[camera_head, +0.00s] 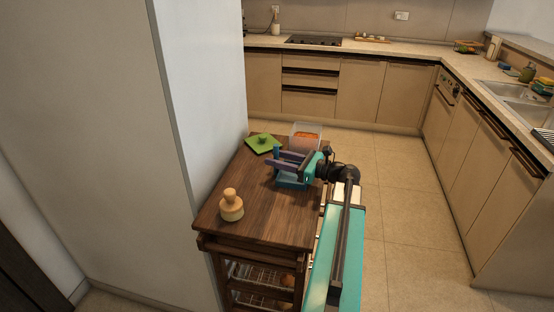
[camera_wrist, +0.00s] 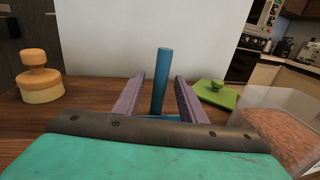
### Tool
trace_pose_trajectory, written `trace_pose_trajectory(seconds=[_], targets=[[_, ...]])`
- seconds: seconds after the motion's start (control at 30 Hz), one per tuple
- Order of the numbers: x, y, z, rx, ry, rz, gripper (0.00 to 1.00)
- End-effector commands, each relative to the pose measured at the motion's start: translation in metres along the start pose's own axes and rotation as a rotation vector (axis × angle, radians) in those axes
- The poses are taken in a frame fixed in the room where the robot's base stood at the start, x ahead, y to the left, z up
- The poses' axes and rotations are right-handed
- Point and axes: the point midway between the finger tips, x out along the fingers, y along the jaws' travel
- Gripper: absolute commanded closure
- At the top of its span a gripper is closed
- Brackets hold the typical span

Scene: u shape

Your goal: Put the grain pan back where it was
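A clear box with orange-brown grain (camera_head: 305,137) stands at the far end of the wooden cart; it also shows at the right edge of the wrist view (camera_wrist: 285,130). A blue object with an upright round post (camera_wrist: 160,82) stands on the cart; its base (camera_head: 291,182) is partly hidden by my gripper. I cannot tell which of these is the grain pan. My gripper (camera_head: 284,161) is open, its purple fingers on either side of the blue post, with gaps showing in the wrist view (camera_wrist: 159,95). A green lid with a knob (camera_head: 263,143) lies near the wall.
A wooden knobbed object (camera_head: 231,206) stands on the near part of the dark wooden cart top (camera_head: 270,222). A white wall (camera_head: 195,90) borders the cart on the left. Open tiled floor (camera_head: 400,195) lies to the right, before the kitchen counters (camera_head: 360,95).

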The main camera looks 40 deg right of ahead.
Motion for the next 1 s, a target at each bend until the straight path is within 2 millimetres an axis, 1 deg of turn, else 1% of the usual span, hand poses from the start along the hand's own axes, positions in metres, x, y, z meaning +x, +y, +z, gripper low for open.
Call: trace_pose_trajectory(seconds=[0.27, 0.7, 0.9, 1.0], targets=[[-0.031, 0.000, -0.001, 0.000, 0.000, -0.002, 0.62], [-0.094, 0.000, -0.001, -0.001, 0.000, -0.001, 0.62], [-0.111, 0.000, 0.000, -0.001, 0.000, 0.000, 0.62], [-0.115, 0.000, 0.000, 0.000, 0.000, 0.000, 0.62]])
